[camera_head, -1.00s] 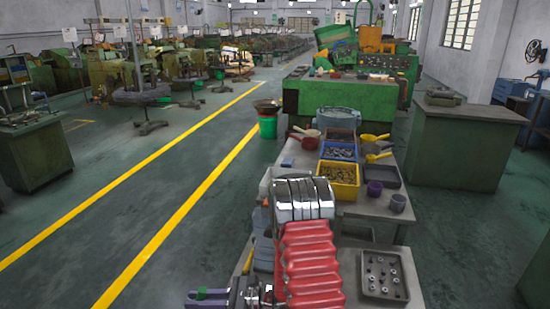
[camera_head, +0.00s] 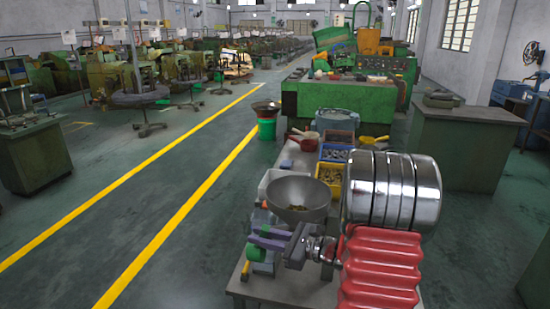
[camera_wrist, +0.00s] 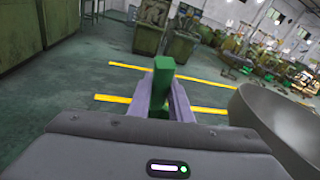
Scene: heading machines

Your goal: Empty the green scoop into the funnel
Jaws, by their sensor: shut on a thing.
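My gripper (camera_head: 262,239) has purple fingers and is shut on the green scoop (camera_head: 256,253). In the wrist view the scoop's green handle (camera_wrist: 163,86) stands between the purple fingers (camera_wrist: 163,104). The scoop's bowl cannot be made out, and neither can what it holds. The funnel (camera_head: 301,192) is a wide grey metal cone with some small brownish pieces low inside it. My gripper is in front of the funnel and to its lower left in the head view. The funnel's rim also shows at the right of the wrist view (camera_wrist: 272,112).
A yellow bin (camera_head: 330,173) of small parts, a blue bin (camera_head: 336,154) and red and yellow scoops stand behind the funnel on the grey table (camera_head: 282,288). My red and chrome arm hides the table's right side. Open floor lies to the left.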

